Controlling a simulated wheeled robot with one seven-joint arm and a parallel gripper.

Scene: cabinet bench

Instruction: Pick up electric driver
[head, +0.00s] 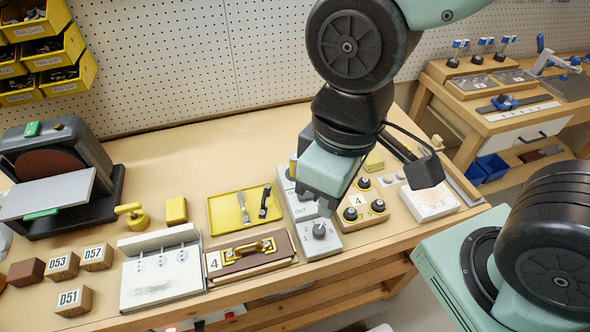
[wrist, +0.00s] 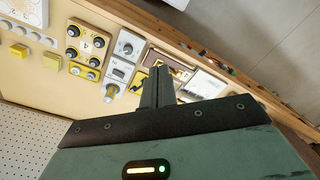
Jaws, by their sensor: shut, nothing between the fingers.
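I cannot pick out the electric driver with certainty. A black tool (head: 264,202) lies on the yellow tray (head: 219,227) beside a grey flat-bladed tool (head: 243,206); its exact kind is too small to tell. My gripper (head: 326,208) is above the bench, to the right of the tray, over the grey box with a round knob (head: 320,240). In the wrist view its dark fingers (wrist: 157,86) are together with nothing between them, and they partly hide the tray area. A grey and yellow upright thing (head: 292,166) behind my gripper is partly hidden.
A control box with black knobs (head: 361,207) is to the right of my gripper. A disc sander (head: 56,170), yellow block (head: 176,211) and labelled wooden blocks (head: 97,257) stand left.

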